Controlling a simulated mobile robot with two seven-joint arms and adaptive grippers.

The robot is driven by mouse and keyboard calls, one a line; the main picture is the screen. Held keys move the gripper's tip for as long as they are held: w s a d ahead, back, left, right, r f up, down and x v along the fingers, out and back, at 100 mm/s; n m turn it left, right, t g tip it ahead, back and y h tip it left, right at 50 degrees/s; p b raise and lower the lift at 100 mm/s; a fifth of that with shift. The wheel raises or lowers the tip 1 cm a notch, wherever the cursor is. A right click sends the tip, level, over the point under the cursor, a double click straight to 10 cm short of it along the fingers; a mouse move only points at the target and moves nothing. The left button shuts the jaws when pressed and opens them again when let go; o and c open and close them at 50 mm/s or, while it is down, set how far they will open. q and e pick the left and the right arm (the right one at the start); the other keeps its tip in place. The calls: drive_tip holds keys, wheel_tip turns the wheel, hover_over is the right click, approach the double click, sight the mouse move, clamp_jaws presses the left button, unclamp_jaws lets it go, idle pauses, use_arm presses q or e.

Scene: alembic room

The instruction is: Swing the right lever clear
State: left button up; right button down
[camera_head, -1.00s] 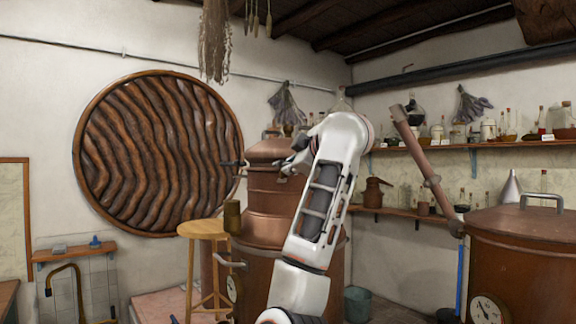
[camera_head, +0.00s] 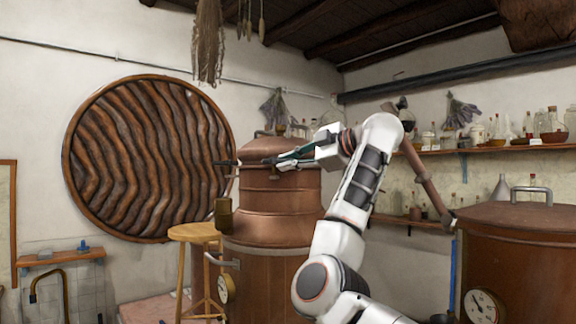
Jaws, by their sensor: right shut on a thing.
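The copper still (camera_head: 265,205) stands in the middle, with a domed lid (camera_head: 268,149). A dark lever (camera_head: 226,163) sticks out from the lid's left side. My right gripper (camera_head: 283,163) is at the front right of the lid, pointing left, with its fingers shut on the right lever. The lever is too small and too covered by the fingers to make out clearly. My right arm comes up from the bottom and bends over to the left, hiding the still's right side. My left gripper is out of view.
Another copper vessel (camera_head: 520,255) stands at the right, with a slanting pipe (camera_head: 425,180). Shelves (camera_head: 490,149) with bottles line the right wall.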

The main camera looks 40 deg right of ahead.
drive_tip(key=c, duration=2.1)
unclamp_jaws()
drive_tip(key=shift+w, duration=0.1)
drive_tip(key=v, duration=0.7)
drive_tip(key=shift+s+d, duration=0.15)
drive_tip(key=shift+s, duration=0.1)
